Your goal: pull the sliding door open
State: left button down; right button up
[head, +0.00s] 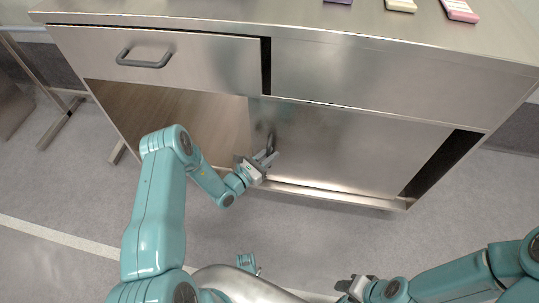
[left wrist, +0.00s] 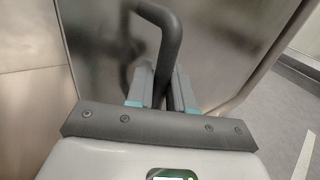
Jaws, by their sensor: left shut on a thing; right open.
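The sliding door (head: 350,150) is a brushed-metal panel in the lower part of a steel cabinet. It covers the middle and right of the lower front. To its left the compartment (head: 180,115) stands open with a brownish inside, and a dark gap (head: 440,162) shows at its right. The dark door handle (head: 270,141) is near the door's left edge; it also shows in the left wrist view (left wrist: 158,30). My left gripper (head: 266,158) is shut on this handle, with its fingers (left wrist: 162,88) on either side of the bar. My right gripper (head: 356,288) is open and empty, low over the floor.
A drawer (head: 170,60) with a grey handle (head: 145,58) sits above the compartment. Small coloured blocks (head: 460,10) lie on the cabinet top (head: 250,10). A metal frame leg (head: 58,122) stands at the left. The grey floor (head: 330,235) before the cabinet is clear.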

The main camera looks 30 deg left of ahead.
pick_arm(q)
jog(key=c, duration=1.1)
grip_release()
jog(key=shift+s+a, duration=0.1)
jog(key=p+v, duration=0.3)
jog(key=v, duration=1.3)
jog(key=shift+s, duration=0.1)
